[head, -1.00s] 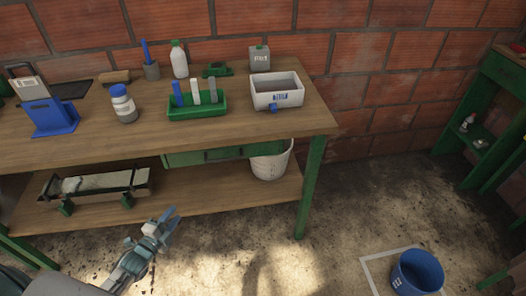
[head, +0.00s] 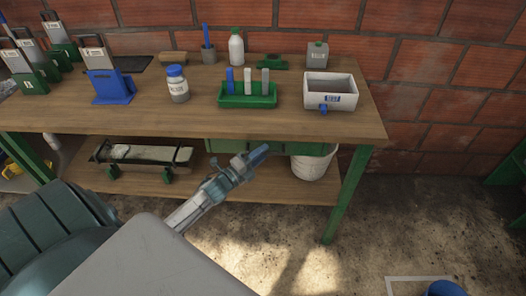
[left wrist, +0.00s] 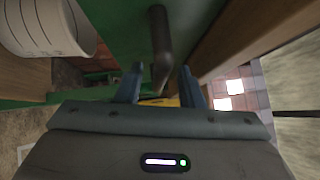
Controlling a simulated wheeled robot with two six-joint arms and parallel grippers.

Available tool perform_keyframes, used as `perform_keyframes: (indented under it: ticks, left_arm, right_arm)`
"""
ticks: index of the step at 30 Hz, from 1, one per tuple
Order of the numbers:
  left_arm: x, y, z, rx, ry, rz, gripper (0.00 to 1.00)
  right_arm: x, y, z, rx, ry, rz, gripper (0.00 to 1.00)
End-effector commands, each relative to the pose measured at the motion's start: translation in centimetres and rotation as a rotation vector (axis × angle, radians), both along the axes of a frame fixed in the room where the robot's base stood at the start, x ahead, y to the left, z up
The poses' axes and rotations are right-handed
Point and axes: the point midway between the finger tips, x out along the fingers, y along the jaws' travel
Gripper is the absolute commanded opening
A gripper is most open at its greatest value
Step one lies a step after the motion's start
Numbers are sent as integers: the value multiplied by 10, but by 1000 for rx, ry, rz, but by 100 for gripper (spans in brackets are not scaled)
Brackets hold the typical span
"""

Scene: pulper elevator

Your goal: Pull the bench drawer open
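The green bench drawer (head: 221,146) sits under the bench top, above the lower shelf, and looks closed. My left gripper (head: 256,156) is in front of it in the head view and covers part of its front. In the left wrist view the green drawer front (left wrist: 118,22) is close ahead, with its dark bar handle (left wrist: 160,40). The left gripper (left wrist: 162,86) is open, its two blue fingers apart. The handle's lower end shows between the fingertips in the picture; I cannot tell whether they touch it. My right gripper is not in view.
A white bucket (head: 312,166) stands on the lower shelf (head: 260,188), right of the gripper; it also shows in the left wrist view (left wrist: 45,25). A green bench leg (head: 347,195) is further right. A white bin (head: 330,93) and a green rack (head: 247,98) stand on top.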

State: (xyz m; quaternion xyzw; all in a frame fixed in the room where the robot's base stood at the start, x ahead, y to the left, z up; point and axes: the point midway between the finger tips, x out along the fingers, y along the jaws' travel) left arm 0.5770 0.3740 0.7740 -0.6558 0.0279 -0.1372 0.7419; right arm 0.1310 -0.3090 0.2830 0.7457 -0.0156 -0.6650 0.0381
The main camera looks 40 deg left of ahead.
Motion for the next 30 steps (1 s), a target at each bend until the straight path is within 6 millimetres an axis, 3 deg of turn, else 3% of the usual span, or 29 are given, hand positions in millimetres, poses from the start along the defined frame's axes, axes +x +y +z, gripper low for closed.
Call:
perform_keyframes:
  ticks: [12, 18, 30]
  left_arm:
    - [9, -2, 1, 0, 1, -1, 34]
    - [9, -2, 1, 0, 1, -1, 0]
    - [0, -8, 1, -2, 3, -1, 0]
  right_arm:
    - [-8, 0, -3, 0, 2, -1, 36]
    - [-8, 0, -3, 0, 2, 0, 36]
    - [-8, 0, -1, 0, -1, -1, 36]
